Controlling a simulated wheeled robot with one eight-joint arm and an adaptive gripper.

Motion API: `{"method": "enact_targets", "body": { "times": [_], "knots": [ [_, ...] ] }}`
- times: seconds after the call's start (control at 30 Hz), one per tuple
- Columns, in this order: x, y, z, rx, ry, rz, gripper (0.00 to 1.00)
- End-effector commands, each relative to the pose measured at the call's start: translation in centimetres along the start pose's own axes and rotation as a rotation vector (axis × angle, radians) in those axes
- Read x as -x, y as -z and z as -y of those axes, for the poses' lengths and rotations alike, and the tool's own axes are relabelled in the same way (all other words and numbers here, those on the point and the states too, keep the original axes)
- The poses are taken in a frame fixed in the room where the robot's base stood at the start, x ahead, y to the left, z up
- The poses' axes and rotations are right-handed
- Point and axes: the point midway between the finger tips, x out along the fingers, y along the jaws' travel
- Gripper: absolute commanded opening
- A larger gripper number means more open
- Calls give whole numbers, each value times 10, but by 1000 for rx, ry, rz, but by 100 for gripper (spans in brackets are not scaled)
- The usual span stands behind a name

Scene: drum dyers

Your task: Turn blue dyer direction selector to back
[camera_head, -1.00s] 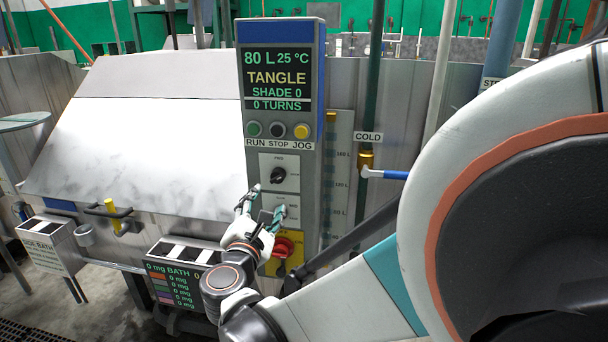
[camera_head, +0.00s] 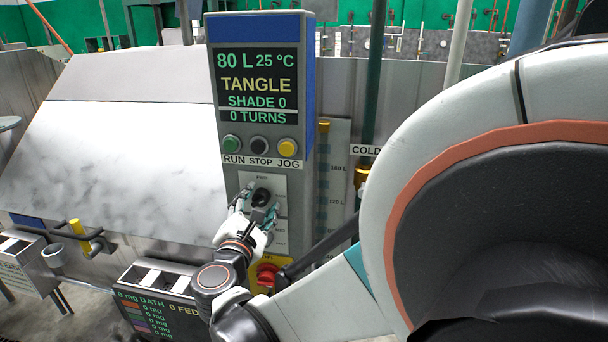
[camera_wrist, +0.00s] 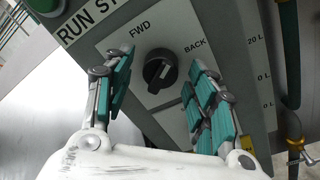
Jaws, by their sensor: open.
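The blue dyer's control column (camera_head: 308,110) stands upright with a lit screen reading TANGLE. Its black direction selector knob (camera_head: 261,197) sits on a pale plate below the RUN, STOP and JOG buttons. In the wrist view the knob (camera_wrist: 160,70) lies between the FWD and BACK labels, its pale pointer mark hard to read at this size. My gripper (camera_head: 256,208) is open just in front of the plate. In the wrist view its two teal-padded fingers (camera_wrist: 158,88) stand on either side of the knob, with no clear contact.
A red rotary switch (camera_head: 267,273) on a yellow plate is below my gripper. A green RUN button (camera_head: 231,143) and yellow JOG button (camera_head: 287,147) are above. A bath box (camera_head: 160,295) stands at lower left. A pipe with a brass valve (camera_head: 362,176) is right.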

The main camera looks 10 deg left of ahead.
Motion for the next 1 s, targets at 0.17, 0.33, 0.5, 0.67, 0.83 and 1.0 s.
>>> {"method": "enact_targets", "body": {
  "times": [0.17, 0.33, 0.5, 0.67, 0.83, 1.0],
  "knots": [
    [0, 0, 0, 0, 0, 0, 27],
    [0, 0, 0, 0, 1, 0, 7],
    [0, 0, 0, -8, 0, 1, 7],
    [0, 0, 1, -55, -1, 3, 7],
    [0, 0, 1, -155, -5, 7, 7],
    [0, 0, 0, -282, -11, 13, 7]
  ]
}}
